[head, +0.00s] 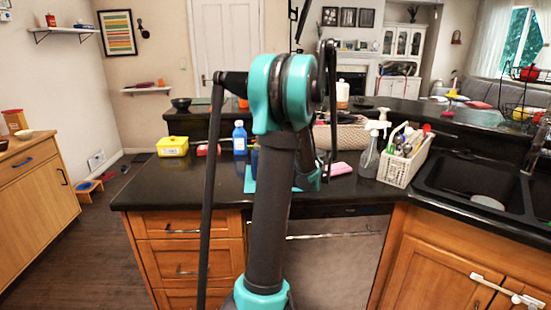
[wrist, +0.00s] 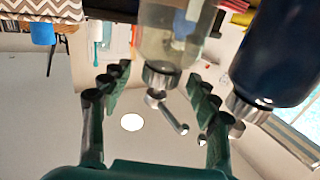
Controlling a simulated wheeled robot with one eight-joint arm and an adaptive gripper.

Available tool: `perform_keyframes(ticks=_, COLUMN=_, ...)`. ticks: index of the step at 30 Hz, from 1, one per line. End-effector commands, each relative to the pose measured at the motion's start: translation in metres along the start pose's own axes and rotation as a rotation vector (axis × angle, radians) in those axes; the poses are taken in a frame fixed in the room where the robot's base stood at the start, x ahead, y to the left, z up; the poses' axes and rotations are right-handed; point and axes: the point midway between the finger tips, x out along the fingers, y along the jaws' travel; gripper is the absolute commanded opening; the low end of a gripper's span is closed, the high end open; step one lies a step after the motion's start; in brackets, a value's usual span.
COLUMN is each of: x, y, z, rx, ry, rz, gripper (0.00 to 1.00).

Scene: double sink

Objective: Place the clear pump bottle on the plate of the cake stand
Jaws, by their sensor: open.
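The clear pump bottle (wrist: 170,42) shows in the wrist view, which is upside down, with its metal collar and pump hanging toward the picture's bottom. My gripper (wrist: 158,76) is open, with one finger to each side of the bottle's collar and pump. I see no clear grip contact. In the head view my arm hides the gripper and the pump bottle. I cannot make out the cake stand or its plate in either view.
A dark blue bottle (wrist: 285,55) stands close beside the right finger. On the counter are a blue bottle (head: 239,138), a yellow box (head: 173,146), a clear spray bottle (head: 370,155) and a white utensil basket (head: 403,168). The double sink (head: 455,172) is at the right.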

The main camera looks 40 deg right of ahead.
Motion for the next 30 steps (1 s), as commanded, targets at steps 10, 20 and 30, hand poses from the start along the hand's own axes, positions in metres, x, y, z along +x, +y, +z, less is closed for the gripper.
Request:
perform_keyframes(ticks=10, x=-0.0004, y=-0.0001, z=0.0000, rx=0.000, ry=0.000, rz=0.000, gripper=0.22)
perform_keyframes(ticks=20, x=-0.0005, y=-0.0001, z=0.0000, rx=0.000, ry=0.000, rz=0.000, gripper=0.00)
perform_keyframes(ticks=30, x=-0.0010, y=0.0010, z=-0.0012, rx=0.000, ry=0.000, rz=0.000, gripper=0.00)
